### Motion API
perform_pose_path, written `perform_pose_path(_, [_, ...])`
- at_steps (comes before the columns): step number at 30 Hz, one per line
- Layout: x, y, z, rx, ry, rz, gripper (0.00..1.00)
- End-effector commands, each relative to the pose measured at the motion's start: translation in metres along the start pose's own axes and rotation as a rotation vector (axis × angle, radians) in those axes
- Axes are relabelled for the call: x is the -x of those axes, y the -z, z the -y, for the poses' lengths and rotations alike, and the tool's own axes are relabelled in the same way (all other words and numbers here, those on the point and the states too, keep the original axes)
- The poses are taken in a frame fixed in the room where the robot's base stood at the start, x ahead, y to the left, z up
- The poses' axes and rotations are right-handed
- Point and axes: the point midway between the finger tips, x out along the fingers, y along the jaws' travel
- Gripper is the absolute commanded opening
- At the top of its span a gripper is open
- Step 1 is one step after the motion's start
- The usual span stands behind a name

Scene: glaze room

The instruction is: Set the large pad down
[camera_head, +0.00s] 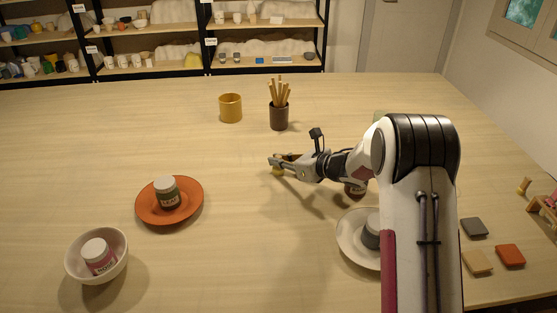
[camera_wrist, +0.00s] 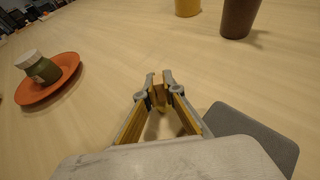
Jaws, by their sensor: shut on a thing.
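My gripper (camera_head: 274,164) is shut on a small yellow pad (camera_head: 277,172) above the middle of the table. In the wrist view the fingertips (camera_wrist: 160,78) close around this yellow pad (camera_wrist: 160,97), and the fingers hide much of it. I cannot tell for certain that it is the large pad, or whether its underside touches the table (camera_head: 225,250). Bare wood surrounds it.
An orange plate (camera_head: 143,211) with a jar and a white bowl (camera_head: 120,270) with a jar stand left. A yellow cup (camera_head: 231,108) and dark tool holder (camera_head: 279,118) stand behind. A white plate (camera_head: 349,245) and several tiles (camera_head: 510,256) are right.

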Motion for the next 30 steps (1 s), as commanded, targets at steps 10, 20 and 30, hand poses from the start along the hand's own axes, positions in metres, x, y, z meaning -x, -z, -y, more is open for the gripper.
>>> perform_pose_path(10, [-0.001,0.002,0.0,0.0,0.0,0.0,0.25])
perform_pose_path(20, [0.001,-0.002,0.0,0.0,0.0,0.0,0.25])
perform_pose_path(30, [0.034,-0.002,0.001,-0.001,0.002,0.0,0.25])
